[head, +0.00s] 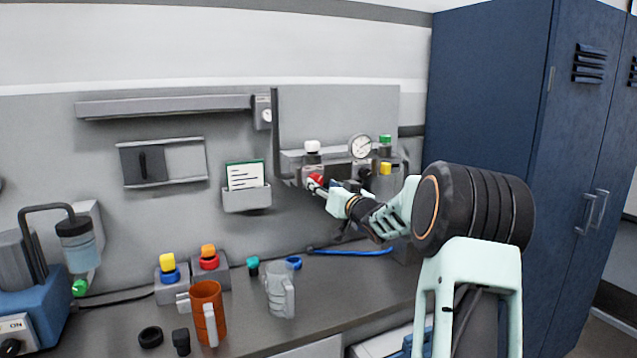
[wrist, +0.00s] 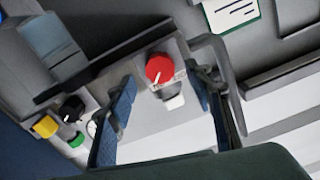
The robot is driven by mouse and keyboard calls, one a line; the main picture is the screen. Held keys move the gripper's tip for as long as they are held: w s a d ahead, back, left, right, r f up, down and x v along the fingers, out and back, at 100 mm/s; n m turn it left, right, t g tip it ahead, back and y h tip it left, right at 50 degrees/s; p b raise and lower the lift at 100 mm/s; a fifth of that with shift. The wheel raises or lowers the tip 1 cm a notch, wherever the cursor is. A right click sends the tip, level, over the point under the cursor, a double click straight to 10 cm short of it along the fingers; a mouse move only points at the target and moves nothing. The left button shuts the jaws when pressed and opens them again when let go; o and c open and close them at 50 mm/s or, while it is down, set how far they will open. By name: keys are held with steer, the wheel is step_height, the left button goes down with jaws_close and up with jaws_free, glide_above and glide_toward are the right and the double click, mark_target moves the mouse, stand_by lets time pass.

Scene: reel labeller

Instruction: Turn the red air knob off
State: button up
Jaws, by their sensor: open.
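The red air knob (head: 316,180) is on the front of the wall-mounted air panel, below a white-capped part (head: 312,147). My gripper (head: 327,189) is at the panel, close in front of the knob. Its fingers (wrist: 163,84) are open, with a gap on each side of the knob; I see no clear contact. In the head view my gripper partly covers the knob and the panel's lower part.
A pressure gauge (head: 360,146), a black knob (wrist: 73,108), a yellow knob (head: 385,168) and a green knob (head: 385,140) sit close by on the panel. A card holder (head: 246,198) is left of it. Below, the bench holds an orange mug (head: 206,305) and a clear jug (head: 280,292).

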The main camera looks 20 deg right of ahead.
mark_target(318, 182)
steer(key=shift+w+a, duration=0.1)
steer(key=shift+w, duration=1.75)
steer(key=c, duration=1.2)
steer(key=shift+o, duration=0.2)
steer(key=shift+n, duration=0.3)
steer(key=shift+n+b, duration=4.85)
steer(key=shift+n, duration=3.75)
